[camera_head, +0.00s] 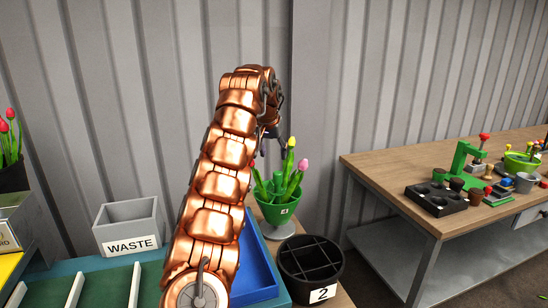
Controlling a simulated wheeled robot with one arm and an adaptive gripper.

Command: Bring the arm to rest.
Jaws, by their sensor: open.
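My copper arm rises from the bottom centre and bends over at the top. My gripper (268,143) hangs at its far end, small, dark and partly hidden behind the arm. Its jaws are open, and I see nothing held in them. It shows above and a little left of the green pot (283,213), which holds a yellow tulip (291,143) and a pink tulip (303,165). I cannot tell how far the gripper is from the flowers.
A black divided bucket (311,291) marked 2 stands right of a blue tray (262,270). A grey WASTE bin (130,244) is on the left, with red tulips (8,122) beyond. A wooden bench (390,172) with tools stands at right. Ribbed wall behind.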

